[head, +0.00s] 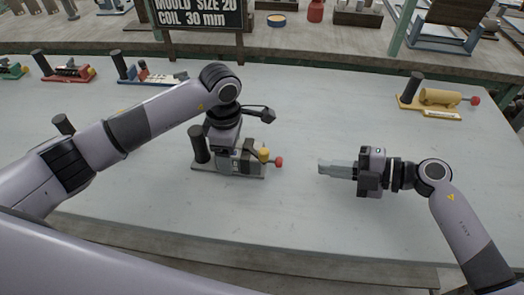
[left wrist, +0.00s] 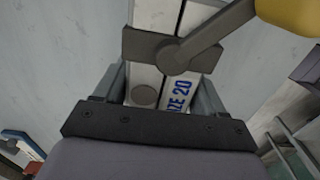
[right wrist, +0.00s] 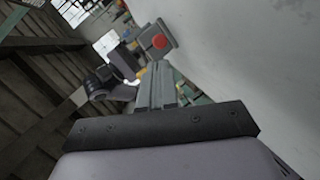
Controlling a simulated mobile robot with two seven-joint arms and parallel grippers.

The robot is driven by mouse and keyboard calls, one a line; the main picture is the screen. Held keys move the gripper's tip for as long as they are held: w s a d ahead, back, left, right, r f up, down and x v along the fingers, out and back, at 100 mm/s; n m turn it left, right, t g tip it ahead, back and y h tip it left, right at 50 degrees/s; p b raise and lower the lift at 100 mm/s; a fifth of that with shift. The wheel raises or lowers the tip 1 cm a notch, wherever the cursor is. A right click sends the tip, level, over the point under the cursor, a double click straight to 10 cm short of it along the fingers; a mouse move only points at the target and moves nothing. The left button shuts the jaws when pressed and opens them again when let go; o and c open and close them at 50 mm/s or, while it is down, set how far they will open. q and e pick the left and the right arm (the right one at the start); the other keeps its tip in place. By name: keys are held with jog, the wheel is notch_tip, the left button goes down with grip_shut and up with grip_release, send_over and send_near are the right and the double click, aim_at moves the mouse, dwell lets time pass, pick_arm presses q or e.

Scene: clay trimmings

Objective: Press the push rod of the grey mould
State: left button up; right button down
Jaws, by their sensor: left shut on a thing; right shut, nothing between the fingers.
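The grey mould (head: 247,169) stands on the pale table near the middle of the head view. It has a black post at its left end, a yellow knob (head: 264,154) and a red push-rod knob (head: 280,162) at its right end. My left gripper (head: 233,158) is shut on the mould from above; the left wrist view shows the pale body with blue "ZE 20" lettering (left wrist: 180,95) between the fingers. My right gripper (head: 326,167) is shut and empty, pointing left at the red knob with a gap between. The right wrist view shows the red knob (right wrist: 160,41) ahead of the fingertips.
A yellow mould (head: 437,98) stands at the back right. A red mould (head: 66,70) and a blue one (head: 146,74) stand at the back left. A sign (head: 198,14) reads "MOULD SIZE 20 COIL 30 mm". The table in front of the grey mould is clear.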

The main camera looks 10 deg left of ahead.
aim_at(279, 162)
jog(key=n, duration=0.2)
jog(key=r+n, duration=0.1)
jog(key=shift+w+n+g, duration=0.25)
jog(key=shift+n+g, duration=0.05)
jog(key=shift+g, duration=0.1)
jog(key=n, duration=0.2)
jog(key=r+n+h, duration=0.1)
jog(key=n, duration=0.1)
jog(key=shift+w+d, duration=0.1)
jog(key=shift+w, duration=0.05)
jog(key=n, duration=0.2)
jog(key=r+n+h, duration=0.1)
jog(key=n, duration=0.1)
jog(key=n+g, duration=0.1)
jog(key=n, duration=0.1)
jog(key=shift+w+d+r, duration=0.25)
jog(key=shift+d, duration=0.1)
jog(key=d+n+h, duration=0.1)
jog(key=n, duration=0.2)
jog(key=w+d+r+n+h, duration=0.1)
jog(key=n, duration=0.3)
jog(key=r+n+h, duration=0.1)
jog(key=n, duration=0.3)
jog(key=shift+w+d+r+g, duration=0.15)
jog(key=shift+d+r+g, duration=0.05)
jog(key=shift+d+g, duration=0.2)
jog(key=shift+a, duration=0.1)
